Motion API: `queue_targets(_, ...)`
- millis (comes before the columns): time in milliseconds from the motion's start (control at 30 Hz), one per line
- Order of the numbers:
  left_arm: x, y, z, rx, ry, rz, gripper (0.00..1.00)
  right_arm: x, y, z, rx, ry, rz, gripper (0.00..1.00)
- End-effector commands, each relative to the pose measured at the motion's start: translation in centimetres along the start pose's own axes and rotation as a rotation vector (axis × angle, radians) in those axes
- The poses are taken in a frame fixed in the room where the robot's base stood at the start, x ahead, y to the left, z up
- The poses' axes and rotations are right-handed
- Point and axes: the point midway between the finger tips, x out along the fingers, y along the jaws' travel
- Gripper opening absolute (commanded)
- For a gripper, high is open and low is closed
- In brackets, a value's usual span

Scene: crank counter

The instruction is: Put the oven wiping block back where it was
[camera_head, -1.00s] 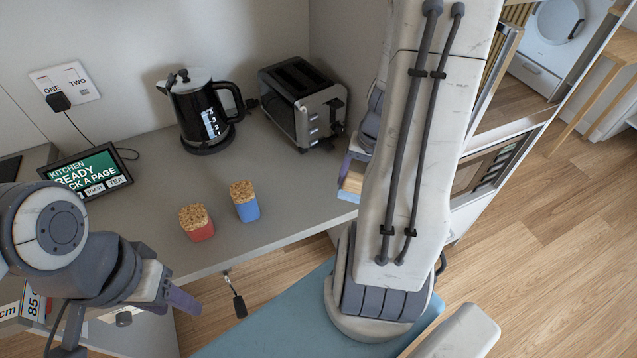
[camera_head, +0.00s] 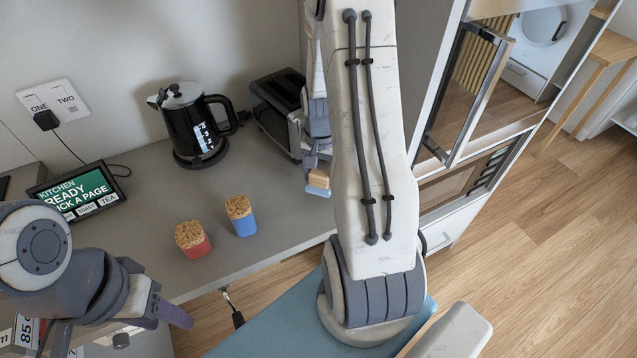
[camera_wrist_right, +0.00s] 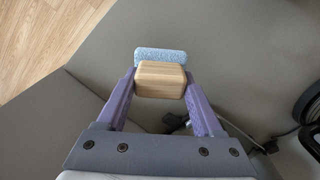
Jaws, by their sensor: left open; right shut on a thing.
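The wiping block is a small wooden block (camera_wrist_right: 160,80) with a light blue speckled pad (camera_wrist_right: 160,55). My right gripper (camera_wrist_right: 160,92) is shut on the wood, with a finger on each side. In the head view the block (camera_head: 318,180) shows below the right gripper, in front of the toaster and over the counter. I cannot tell whether it touches the counter. My left gripper (camera_head: 176,318) is open and empty at the lower left, by the counter's front edge. The oven (camera_head: 465,180) is in the cabinet on the right; my right arm hides part of this area.
A black kettle (camera_head: 195,125) and a toaster (camera_head: 280,108) stand at the back. A cork-topped red block (camera_head: 193,241) and blue block (camera_head: 240,216) stand on the grey counter (camera_head: 150,210). A tablet (camera_head: 78,192) is at the left. The counter between kettle and blocks is clear.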

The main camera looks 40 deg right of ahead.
Motion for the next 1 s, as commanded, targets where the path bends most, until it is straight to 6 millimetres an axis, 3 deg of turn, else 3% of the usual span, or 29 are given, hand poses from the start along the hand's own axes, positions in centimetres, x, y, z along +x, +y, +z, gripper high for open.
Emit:
queue_targets(333,-0.7,0.1,0.0,0.000,0.000,0.000,0.50,3.8,-0.3,0.1,-0.003,-0.002,0.001,0.24)
queue_targets(567,-0.7,0.1,0.0,0.000,0.000,0.000,0.50,4.2,-0.4,0.1,-0.003,0.001,-0.001,0.24)
queue_targets(600,-0.7,0.1,0.0,0.000,0.000,0.000,0.50,4.2,-0.4,0.1,-0.003,0.001,-0.001,0.72)
queue_targets(667,-0.7,0.1,0.0,0.000,0.000,0.000,0.50,4.2,-0.4,0.1,-0.003,0.001,-0.001,0.95)
queue_targets(1000,-0.7,0.1,0.0,0.000,0.000,0.000,0.50,4.1,-0.3,0.1,-0.003,0.000,0.000,0.98)
